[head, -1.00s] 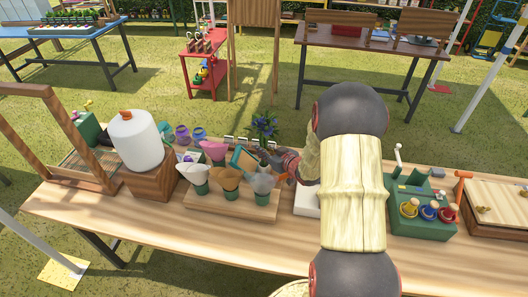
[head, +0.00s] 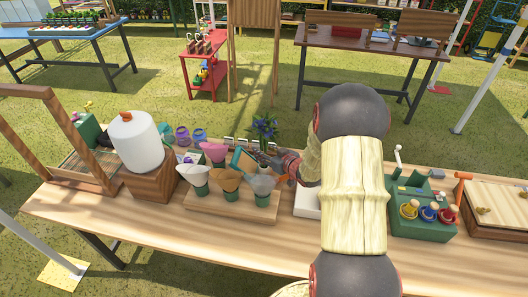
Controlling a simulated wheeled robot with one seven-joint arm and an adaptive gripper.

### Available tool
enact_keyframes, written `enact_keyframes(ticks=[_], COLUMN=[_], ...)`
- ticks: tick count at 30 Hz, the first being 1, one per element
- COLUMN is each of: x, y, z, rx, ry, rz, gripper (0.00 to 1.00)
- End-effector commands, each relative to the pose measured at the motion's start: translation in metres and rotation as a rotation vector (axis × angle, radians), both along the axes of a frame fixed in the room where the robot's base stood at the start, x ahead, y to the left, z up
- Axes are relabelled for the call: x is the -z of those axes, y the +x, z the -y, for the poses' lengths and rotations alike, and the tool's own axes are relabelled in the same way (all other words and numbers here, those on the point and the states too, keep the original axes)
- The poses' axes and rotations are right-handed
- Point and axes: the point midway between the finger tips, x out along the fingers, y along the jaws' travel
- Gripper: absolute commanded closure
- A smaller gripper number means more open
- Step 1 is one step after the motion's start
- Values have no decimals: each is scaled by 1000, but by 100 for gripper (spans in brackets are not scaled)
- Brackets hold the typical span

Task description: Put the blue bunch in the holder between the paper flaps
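The blue bunch (head: 264,128), dark blue flowers with green leaves, stands upright near the back edge of the table. My gripper (head: 272,159) is low and just in front of its stems, pointing left. The head view is too small to show whether the fingers are closed on the stems. Three green holders with paper flaps stand in a row on a wooden board: a cream one (head: 195,178) at left, a tan one (head: 229,180) in the middle, a grey one (head: 261,187) at right. The grey one is nearest my gripper.
A pink paper cone (head: 214,152) and a teal-framed piece (head: 243,161) stand behind the holders. A white tank (head: 134,142) on a wooden block is at left. A green caddy (head: 422,212) with colored spools is right of my arm. The table's front strip is clear.

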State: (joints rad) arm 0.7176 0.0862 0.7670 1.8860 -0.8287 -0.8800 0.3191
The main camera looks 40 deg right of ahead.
Motion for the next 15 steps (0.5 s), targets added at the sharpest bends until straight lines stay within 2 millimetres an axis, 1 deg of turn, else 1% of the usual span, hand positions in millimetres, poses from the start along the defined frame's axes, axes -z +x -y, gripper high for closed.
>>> enact_keyframes(ticks=[12,15], x=[-33,-38], y=[-75,-89], z=[-3,-4], rx=[4,4], ry=[0,1], rz=[-1,-1], gripper=[65,65])
